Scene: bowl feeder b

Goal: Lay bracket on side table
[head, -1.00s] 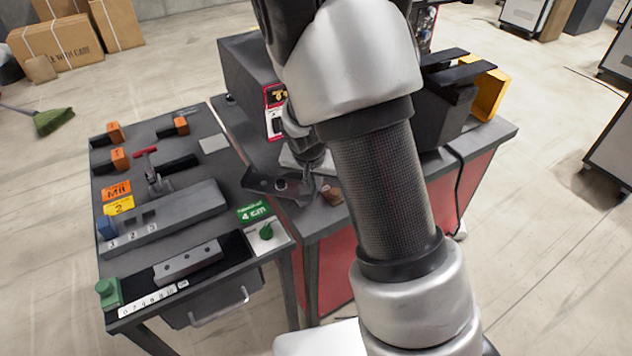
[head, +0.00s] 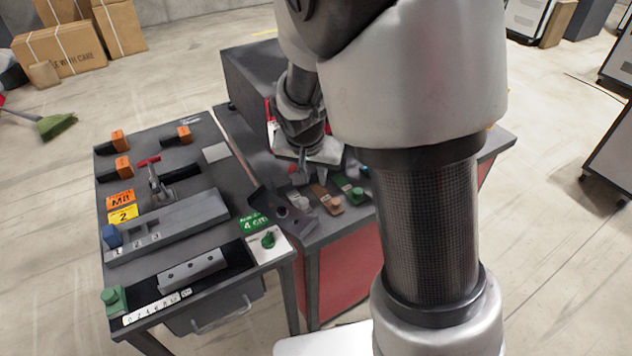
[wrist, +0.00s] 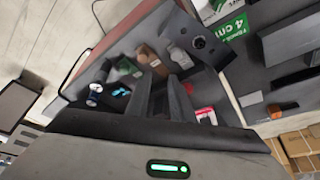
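The bracket (head: 282,210) is a dark plate with a round hole. It lies at the front left corner of the red-sided table top (head: 345,228), and one end reaches over its left edge towards the bench. In the wrist view the bracket (wrist: 203,42) shows beyond my fingers, at the table's edge. My gripper (head: 300,170) is above the table, just behind the bracket. In the wrist view the gripper's fingers (wrist: 160,95) stand apart with nothing held between them. The fingers and the bracket look apart. I cannot tell whether the bracket lies fully flat.
Grey, brown and green knobbed pieces (head: 333,203) stand close right of the bracket. The left bench (head: 228,180) carries clamps, labels and a holed metal bar (head: 193,268). A narrow gap separates bench and table. My arm hides the table's right part.

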